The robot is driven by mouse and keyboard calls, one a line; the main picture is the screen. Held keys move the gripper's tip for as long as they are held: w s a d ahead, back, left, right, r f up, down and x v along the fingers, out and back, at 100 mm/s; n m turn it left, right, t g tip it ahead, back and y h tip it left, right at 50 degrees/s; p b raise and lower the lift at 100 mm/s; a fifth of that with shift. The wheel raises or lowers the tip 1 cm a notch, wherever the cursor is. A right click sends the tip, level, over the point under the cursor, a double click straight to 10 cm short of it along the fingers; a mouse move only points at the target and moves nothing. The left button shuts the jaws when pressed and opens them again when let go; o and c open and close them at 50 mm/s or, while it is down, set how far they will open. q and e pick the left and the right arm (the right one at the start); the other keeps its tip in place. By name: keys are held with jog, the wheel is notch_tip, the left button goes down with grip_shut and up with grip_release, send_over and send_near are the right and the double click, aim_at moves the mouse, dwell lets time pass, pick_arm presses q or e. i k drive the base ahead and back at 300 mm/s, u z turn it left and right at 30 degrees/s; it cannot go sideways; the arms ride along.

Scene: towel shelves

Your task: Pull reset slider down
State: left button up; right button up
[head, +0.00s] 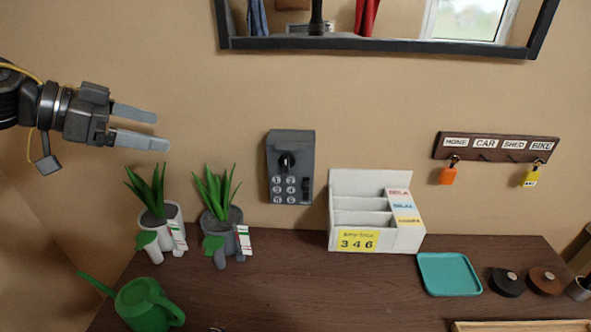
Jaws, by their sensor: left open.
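A grey key box (290,142) is mounted on the wall at the middle of the head view. It has a black knob near its top and numbered round buttons below. A small dark slider (306,187) sits at the lower right of its face, beside the buttons; its exact position in its track is too small to tell. My left gripper (158,129) is at the upper left, open and empty. Its fingers point right, above the potted plants and well to the left of the key box. My right gripper is out of view.
Two potted plants (152,195) (218,195) stand on the brown table (300,290) below my left gripper. A green watering can (145,303), a white sorter (370,182) labelled 346 and a teal tray (448,274) are there too. A key rack (496,155) hangs right.

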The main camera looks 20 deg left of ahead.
aim_at(305, 187)
jog(key=k, duration=1)
